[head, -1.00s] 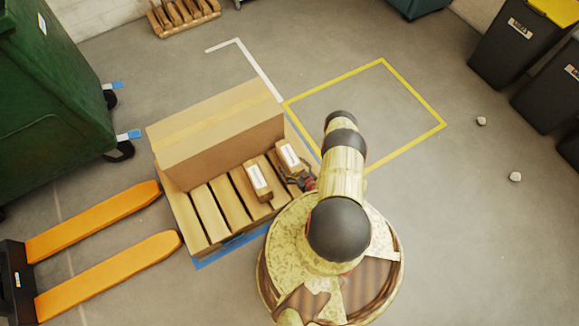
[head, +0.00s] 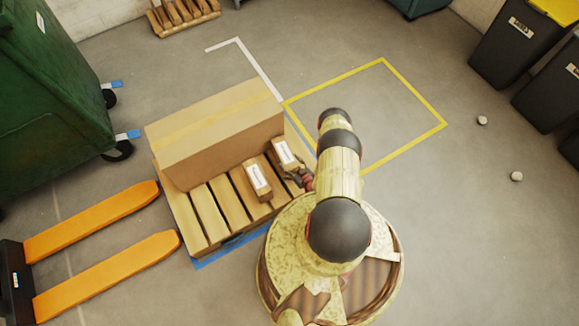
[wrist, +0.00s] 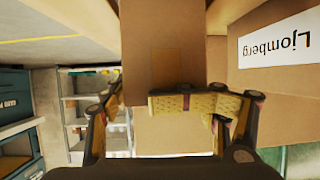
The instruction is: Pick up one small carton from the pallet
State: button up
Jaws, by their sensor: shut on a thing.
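Two small brown cartons with white labels stand at the pallet's right end in the head view: a left carton (head: 258,180) and a right carton (head: 284,153). My gripper (head: 301,178) is at the near right side of the right carton, partly hidden by my arm. In the wrist view my gripper (wrist: 188,105) has its yellow-padded fingers closed on a plain brown carton face (wrist: 165,60). A brown face with a white "Ljomberg" label (wrist: 276,50) is close at the right. The slatted wooden pallet (head: 210,217) carries both cartons; whether the held one is clear of the slats cannot be told.
A large taped box (head: 220,140) fills the pallet's back. Orange pallet-jack forks (head: 95,215) are at the left, with a green bin (head: 45,100) behind. Floor inside the yellow outline (head: 370,110) is clear. Dark bins (head: 515,55) stand at far right.

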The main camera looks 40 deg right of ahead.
jog(key=c, duration=0.9)
